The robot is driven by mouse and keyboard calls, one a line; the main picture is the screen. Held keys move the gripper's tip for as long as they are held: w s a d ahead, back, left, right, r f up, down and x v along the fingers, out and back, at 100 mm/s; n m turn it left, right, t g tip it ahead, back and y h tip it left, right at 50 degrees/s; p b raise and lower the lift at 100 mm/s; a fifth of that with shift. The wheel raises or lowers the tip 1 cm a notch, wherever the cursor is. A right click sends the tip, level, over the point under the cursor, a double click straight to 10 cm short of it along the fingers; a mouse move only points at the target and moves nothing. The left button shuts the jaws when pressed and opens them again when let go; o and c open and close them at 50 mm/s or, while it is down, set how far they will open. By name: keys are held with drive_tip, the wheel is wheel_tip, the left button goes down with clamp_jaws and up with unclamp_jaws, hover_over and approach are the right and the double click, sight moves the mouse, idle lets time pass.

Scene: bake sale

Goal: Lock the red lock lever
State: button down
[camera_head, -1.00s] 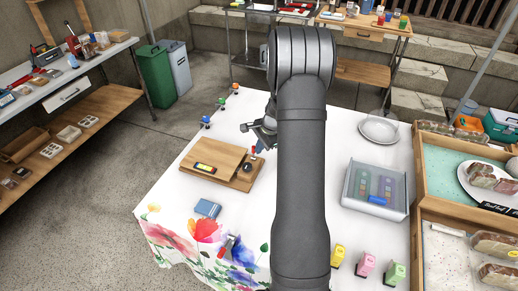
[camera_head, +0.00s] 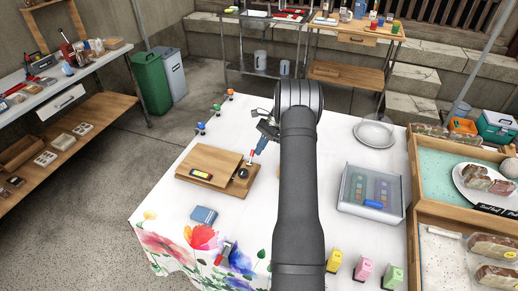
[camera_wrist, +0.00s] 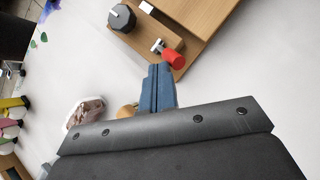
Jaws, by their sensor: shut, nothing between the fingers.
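The red lock lever (camera_wrist: 173,58) shows in the wrist view as a short red cylinder on a small metal fitting at the wooden board's edge. In the head view it is a small red spot (camera_head: 252,153) at the board's right end. A black knob (camera_wrist: 122,17) sits beside it on the wooden board (camera_wrist: 185,20). My gripper (camera_wrist: 159,67) is shut and empty. Its blue fingertips are right beside the red lever; I cannot tell whether they touch. In the head view the blue fingers (camera_head: 261,144) point down toward the lever.
The board (camera_head: 212,160) stands on a white flowered tablecloth (camera_head: 300,150). A blue box (camera_head: 203,215) lies in front of it. A clear bin (camera_head: 372,190) stands right of my arm. Small colored knobs (camera_head: 216,109) line the table's back left edge.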

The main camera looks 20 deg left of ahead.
drive_tip(key=shift+s, duration=0.15)
drive_tip(key=shift+s+f, duration=0.15)
drive_tip(key=shift+s, duration=0.55)
drive_tip(key=w+d+r, duration=0.4)
drive_tip(key=d+r, duration=0.2)
drive_tip(key=r, duration=0.3)
drive_tip(key=shift+w+d, duration=0.2)
drive_tip(key=shift+w, duration=0.2)
idle(0.4)
